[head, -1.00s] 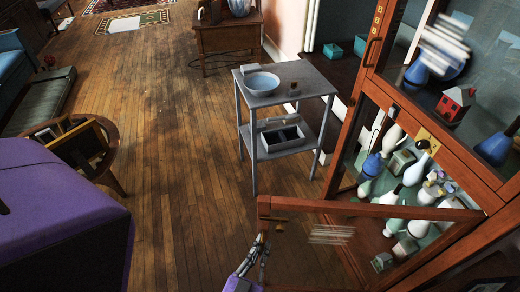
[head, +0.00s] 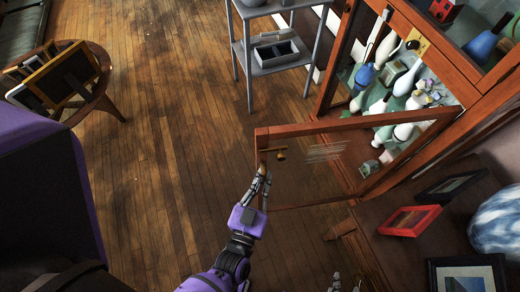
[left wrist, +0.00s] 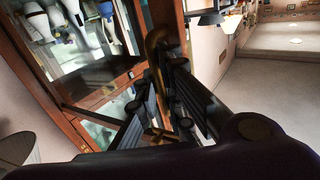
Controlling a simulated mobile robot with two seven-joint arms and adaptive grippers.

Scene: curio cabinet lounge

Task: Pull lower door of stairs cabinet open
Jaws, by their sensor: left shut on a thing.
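The wooden cabinet (head: 330,62) stands at the right of the head view. Its lower door (head: 300,129), a wood frame with a clear pane, stands swung out into the room. White, blue and green vases show inside behind it. A brass handle (head: 280,152) sits near the door's free edge; it also shows in the left wrist view (left wrist: 155,44). My left gripper (head: 263,172) is at this handle, shut on it, with its fingers partly hiding the contact. My right gripper (head: 346,284) shows only its fingertips at the bottom edge, spread apart and empty.
A grey side table (head: 272,68) stands behind the door. Picture frames (head: 410,221) and a blue-white vase (head: 498,222) sit on a dark wooden surface at lower right. A round wooden stand (head: 92,92) holding frames is at left. Wooden floor (head: 170,140) between is clear.

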